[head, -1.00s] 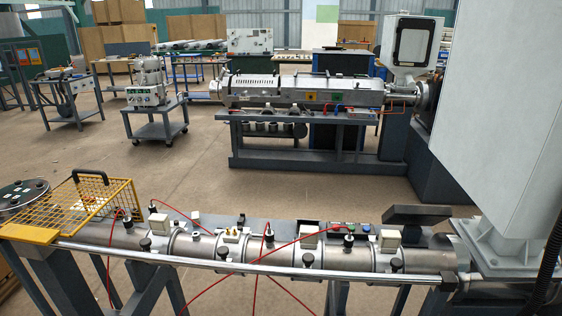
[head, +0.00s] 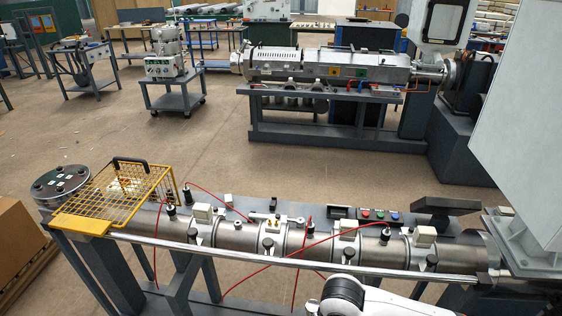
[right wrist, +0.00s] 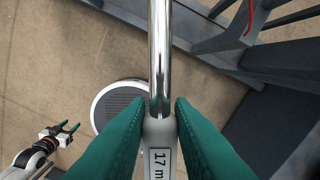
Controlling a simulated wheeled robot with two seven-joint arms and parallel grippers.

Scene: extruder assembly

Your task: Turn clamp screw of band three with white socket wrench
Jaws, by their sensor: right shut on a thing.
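My right gripper (right wrist: 160,108) is shut on the socket wrench (right wrist: 159,128), gripping its pale handle, which is marked "17 m". The wrench's chrome shaft runs up out of the right wrist view, so its socket end is hidden. The extruder barrel (head: 318,246) lies across the head view with several heater bands. Dark clamp screws line its front side, such as one near the middle (head: 268,243) and one to its right (head: 345,254). I cannot tell which band is three. My left gripper (right wrist: 67,128) shows small in the right wrist view, open and empty.
A chrome rail (head: 300,262) runs along the barrel's front. Red cables (head: 262,268) hang across it. A yellow mesh guard (head: 122,190) stands at the left end and a large white housing (head: 525,120) at the right. Open floor lies behind the barrel.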

